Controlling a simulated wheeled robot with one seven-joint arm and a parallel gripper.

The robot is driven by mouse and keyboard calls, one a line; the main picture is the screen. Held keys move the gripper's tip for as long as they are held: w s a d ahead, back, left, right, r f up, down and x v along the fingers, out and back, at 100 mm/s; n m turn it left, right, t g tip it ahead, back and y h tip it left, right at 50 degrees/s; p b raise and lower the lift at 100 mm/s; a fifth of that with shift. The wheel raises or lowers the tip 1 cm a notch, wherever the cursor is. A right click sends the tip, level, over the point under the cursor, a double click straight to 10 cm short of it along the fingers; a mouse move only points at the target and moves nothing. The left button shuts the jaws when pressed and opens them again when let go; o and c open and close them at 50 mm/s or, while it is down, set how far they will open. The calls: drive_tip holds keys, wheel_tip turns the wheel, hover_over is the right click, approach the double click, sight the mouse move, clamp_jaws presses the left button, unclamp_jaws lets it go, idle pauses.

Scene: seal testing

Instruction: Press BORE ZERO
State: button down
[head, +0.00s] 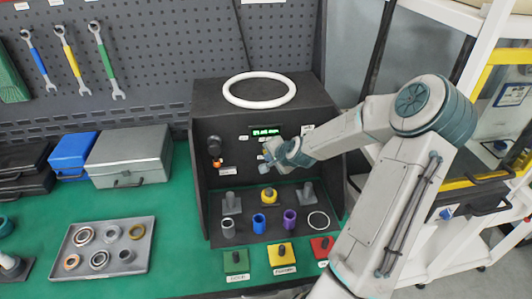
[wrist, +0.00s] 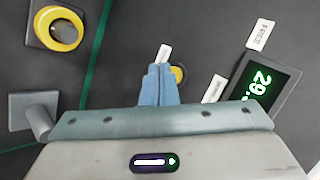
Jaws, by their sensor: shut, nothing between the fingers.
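My gripper (head: 271,153) is in front of the dark panel of the test box, just below the green display (head: 265,131). In the wrist view its blue fingers (wrist: 160,76) are shut and empty. A small yellow-orange round button (wrist: 179,74) on the panel shows just right of the fingertips, partly hidden by them. Whether they touch it I cannot tell. A white label (wrist: 164,54) sits by the fingertips and another label (wrist: 214,89) lies to the right; their words are too small to read. The lit display (wrist: 262,86) is further right.
Posts stand inside the box, one with a yellow ring (head: 268,195). Blue (head: 259,223) and purple (head: 290,221) sleeves stand in front. A black knob with an orange part (head: 214,150) is on the panel's left. A tray of rings (head: 80,233) lies left.

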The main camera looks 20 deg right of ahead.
drive_tip(key=shift+w+d, duration=0.1)
drive_tip(key=shift+w, duration=0.35)
idle(0.6)
drive_tip(key=shift+s, duration=0.1)
drive_tip(key=shift+s+a, duration=0.2)
drive_tip(key=shift+s, duration=0.45)
drive_tip(key=s, duration=0.2)
drive_tip(key=s+a+p, duration=0.1)
drive_tip(key=s, duration=0.2)
drive_tip(key=shift+a+p, duration=0.2)
drive_tip(key=shift+p, duration=0.1)
idle(0.8)
